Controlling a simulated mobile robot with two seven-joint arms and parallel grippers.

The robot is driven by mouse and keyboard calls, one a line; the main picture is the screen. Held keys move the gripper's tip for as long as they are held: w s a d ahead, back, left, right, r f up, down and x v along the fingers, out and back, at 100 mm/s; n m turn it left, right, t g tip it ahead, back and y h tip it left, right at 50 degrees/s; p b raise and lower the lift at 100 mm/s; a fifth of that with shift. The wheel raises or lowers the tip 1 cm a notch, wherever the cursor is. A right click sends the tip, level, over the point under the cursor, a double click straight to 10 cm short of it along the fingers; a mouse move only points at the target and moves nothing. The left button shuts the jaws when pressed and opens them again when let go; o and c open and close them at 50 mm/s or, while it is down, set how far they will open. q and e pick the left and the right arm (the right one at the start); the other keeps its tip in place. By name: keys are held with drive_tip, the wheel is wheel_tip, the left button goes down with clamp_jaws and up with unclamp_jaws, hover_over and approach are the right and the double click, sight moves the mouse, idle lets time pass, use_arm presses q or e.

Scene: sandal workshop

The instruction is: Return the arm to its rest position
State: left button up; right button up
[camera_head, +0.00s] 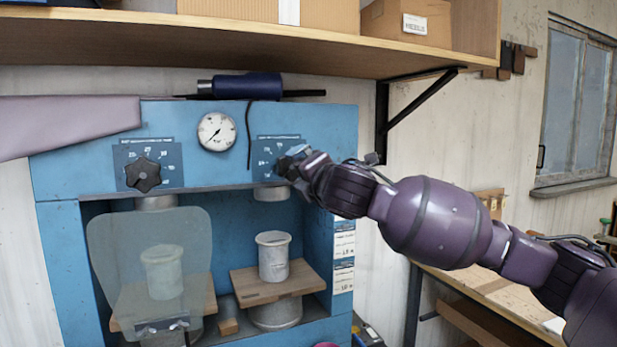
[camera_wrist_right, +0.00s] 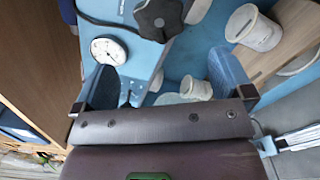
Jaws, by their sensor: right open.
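My right arm reaches in from the right in the head view. My left gripper is out of view; a mauve shape at the left edge may be my left arm.
A wooden shelf (camera_head: 290,45) with boxes overhangs the press, on a black bracket (camera_head: 425,112). A pressure gauge (camera_head: 216,132) and left knob (camera_head: 143,175) face me. A clear shield (camera_head: 105,240) and a metal cup (camera_head: 273,256) are below. A workbench (camera_head: 470,285) stands right.

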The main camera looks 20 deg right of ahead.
idle(0.4)
drive_tip(key=s+a+r+m+t+y, duration=0.1)
drive_tip(key=a+r+m+y, duration=0.15)
drive_tip(key=a+y, duration=0.2)
wheel_tip(320, 180, down, 4)
drive_tip(key=a+m+y, duration=0.2)
drive_tip(key=s+d+f+m+g, duration=0.1)
drive_tip(key=s+f+m, duration=0.25)
drive_tip(key=f, duration=0.85)
drive_tip(key=s+d+f+m, duration=0.15)
drive_tip(key=f+m, duration=0.35)
drive_tip(key=f, duration=0.8)
drive_tip(key=s+d+f+m+g+h, duration=0.1)
drive_tip(key=s+d+f+m+h, duration=0.15)
drive_tip(key=s+f, duration=0.5)
drive_tip(key=s+d+f+m+g+h, duration=0.1)
drive_tip(key=s+d+f+m+h, duration=0.25)
drive_tip(key=f, duration=0.75)
drive_tip(key=s+d+f+m+g, duration=0.1)
drive_tip(key=s+f+m+g, duration=0.1)
drive_tip(key=s+f, duration=0.5)
drive_tip(key=s+d+f+m+g+h, duration=0.1)
drive_tip(key=s+f+m+g, duration=0.1)
drive_tip(key=s+f, duration=0.5)
drive_tip(key=s, duration=0.5)
drive_tip(key=shift+d+f+m, duration=0.2)
drive_tip(key=shift+f+m, duration=0.1)
